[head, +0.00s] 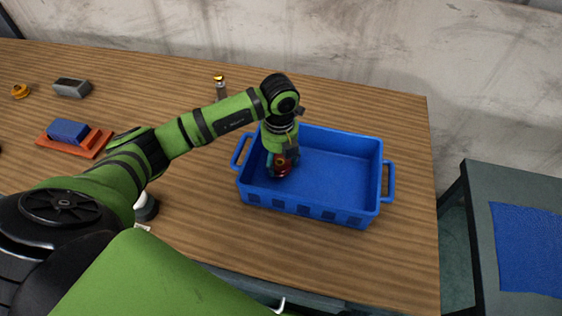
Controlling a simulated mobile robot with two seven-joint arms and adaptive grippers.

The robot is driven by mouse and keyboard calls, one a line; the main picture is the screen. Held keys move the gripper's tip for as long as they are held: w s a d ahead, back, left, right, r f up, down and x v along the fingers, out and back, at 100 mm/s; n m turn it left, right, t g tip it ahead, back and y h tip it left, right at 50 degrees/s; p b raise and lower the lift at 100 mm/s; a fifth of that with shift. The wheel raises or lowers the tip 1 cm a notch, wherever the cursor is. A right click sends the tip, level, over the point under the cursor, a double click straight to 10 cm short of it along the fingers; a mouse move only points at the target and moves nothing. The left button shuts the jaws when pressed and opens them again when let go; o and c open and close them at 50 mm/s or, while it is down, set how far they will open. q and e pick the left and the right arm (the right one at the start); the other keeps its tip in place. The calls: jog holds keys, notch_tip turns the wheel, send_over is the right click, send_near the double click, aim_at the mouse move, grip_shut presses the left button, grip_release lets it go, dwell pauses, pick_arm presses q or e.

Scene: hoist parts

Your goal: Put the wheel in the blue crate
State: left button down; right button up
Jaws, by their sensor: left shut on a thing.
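The blue crate (345,139) stands on the wooden table, open at the top, with a handle at each short end. My left gripper (281,172) reaches down into the left part of the crate. It is shut on a small reddish thing (284,171), which I take to be the wheel. The wrist and fingers hide most of it. I cannot tell whether it touches the crate floor. The rest of the crate floor that shows is empty. My right gripper is not in view.
On the wooden table (405,215), an orange tray (97,144) holds a blue block (68,131) at the left. A grey side table (480,175) with a blue mat (530,250) is at the right.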

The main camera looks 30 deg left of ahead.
aim_at(280, 162)
pick_arm(q)
notch_tip(280, 162, down, 2)
jog(key=shift+f, duration=0.15)
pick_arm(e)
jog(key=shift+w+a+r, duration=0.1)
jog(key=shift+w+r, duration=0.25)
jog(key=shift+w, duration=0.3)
pick_arm(q)
jog(key=c, duration=0.8)
grip_release()
jog(key=shift+f, duration=0.2)
jog(key=o, duration=0.5)
jog(key=shift+c, duration=0.2)
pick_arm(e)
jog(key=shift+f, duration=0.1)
pick_arm(q)
jog(key=shift+r, duration=0.15)
jog(key=shift+r, duration=0.15)
notch_tip(280, 162, up, 12)
jog(key=b, duration=0.3)
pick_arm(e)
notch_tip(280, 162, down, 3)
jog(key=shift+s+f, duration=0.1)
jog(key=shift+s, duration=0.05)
